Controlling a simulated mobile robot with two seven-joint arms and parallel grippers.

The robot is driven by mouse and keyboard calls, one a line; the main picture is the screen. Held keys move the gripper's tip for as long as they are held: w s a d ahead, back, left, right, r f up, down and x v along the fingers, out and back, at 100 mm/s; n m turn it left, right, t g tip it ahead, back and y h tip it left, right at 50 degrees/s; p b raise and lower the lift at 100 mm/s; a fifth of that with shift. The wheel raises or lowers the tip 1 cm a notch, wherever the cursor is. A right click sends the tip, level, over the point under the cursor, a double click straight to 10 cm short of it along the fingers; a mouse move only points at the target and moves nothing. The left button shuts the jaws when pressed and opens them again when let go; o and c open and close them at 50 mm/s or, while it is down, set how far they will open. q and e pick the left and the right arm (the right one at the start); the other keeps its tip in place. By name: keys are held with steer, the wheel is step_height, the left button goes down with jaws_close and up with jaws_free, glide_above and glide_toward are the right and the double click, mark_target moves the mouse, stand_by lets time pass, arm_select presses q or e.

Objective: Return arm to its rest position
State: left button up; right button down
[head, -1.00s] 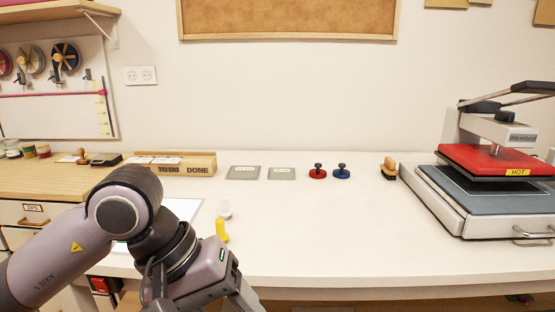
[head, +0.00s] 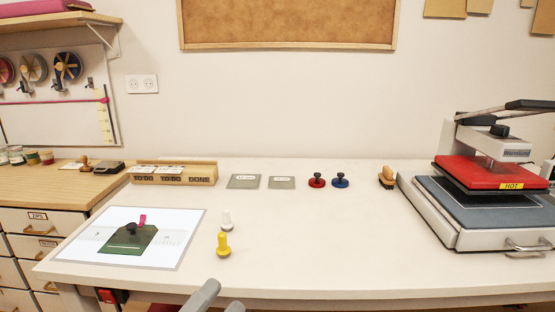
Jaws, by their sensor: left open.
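My left gripper (head: 222,298) shows only as two grey fingertips at the bottom edge, in front of the white table (head: 340,250). The fingertips are apart with nothing seen between them. The rest of my left arm is out of the picture. My right gripper is not in view.
A white sheet (head: 190,222) at the table's left bears a green piece (head: 140,245) with a black knob and a pink tab. A heat press (head: 470,235) stands right. The middle front is clear.

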arm_select(q)
steer(key=s+a+f+n+g+y+p, duration=0.1)
steer(key=s+a+f+n+y, duration=0.1)
steer(key=a+f+n+y, duration=0.4)
steer(key=s+a+f+n+g+y, duration=0.15)
steer(key=f+n+y, duration=0.25)
steer(key=f+n, duration=0.5)
steer(key=s+a+f+n+g+y, duration=0.1)
steer(key=s+a+f+n+g, duration=0.1)
steer(key=s+f, duration=0.3)
steer(key=s+a+f+n+g, duration=0.1)
steer(key=s+f+n+g, duration=0.2)
steer(key=s+f, duration=0.2)
steer(key=shift+a+f+y+p, duration=0.35)
steer(key=shift+f+y+p, duration=0.05)
steer(key=shift+f, duration=0.4)
steer(key=shift+s, duration=0.1)
